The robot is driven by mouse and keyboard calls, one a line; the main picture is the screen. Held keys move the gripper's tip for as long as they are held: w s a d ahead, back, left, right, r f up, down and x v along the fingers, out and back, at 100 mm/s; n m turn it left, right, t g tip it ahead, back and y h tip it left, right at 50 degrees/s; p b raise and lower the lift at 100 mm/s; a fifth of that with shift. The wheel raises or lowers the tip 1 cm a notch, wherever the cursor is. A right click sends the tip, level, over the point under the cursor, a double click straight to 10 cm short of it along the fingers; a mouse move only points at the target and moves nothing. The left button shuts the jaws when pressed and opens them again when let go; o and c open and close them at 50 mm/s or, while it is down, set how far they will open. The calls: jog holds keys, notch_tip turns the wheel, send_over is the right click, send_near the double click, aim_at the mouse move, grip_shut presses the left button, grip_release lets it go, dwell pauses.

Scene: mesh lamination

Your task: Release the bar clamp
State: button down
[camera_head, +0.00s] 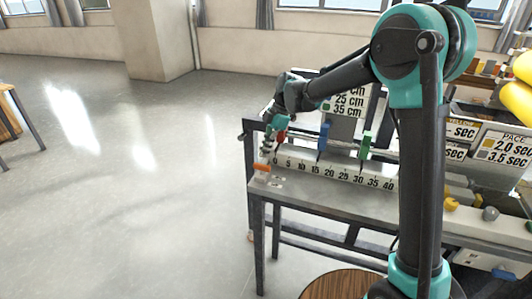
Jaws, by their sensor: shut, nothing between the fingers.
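My gripper (267,155) is at the left end of a grey bench (300,191), pointing down. It is small in the view and looks shut and empty. An orange piece (261,167) lies just below its fingertips; I cannot tell whether they touch. A long scale (335,174) marked 0 to 40 runs along the bench. A red piece (281,135), a blue piece (323,138) and a green piece (364,146) stand upright along it. The red one is partly hidden by my arm. I cannot tell which of these parts belong to the bar clamp.
A sign with centimetre values (350,103) stands behind the scale, partly covered by my arm. A pace sign (495,146) and yellow rolls (515,98) are at the right. Knobs (490,214) sit at the bench's right.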

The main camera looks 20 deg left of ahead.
jog(key=w+r, duration=0.4)
jog(key=r, duration=0.5)
jog(key=shift+d+r, duration=0.15)
jog(key=shift+d, duration=0.1)
jog(key=shift+s, duration=0.1)
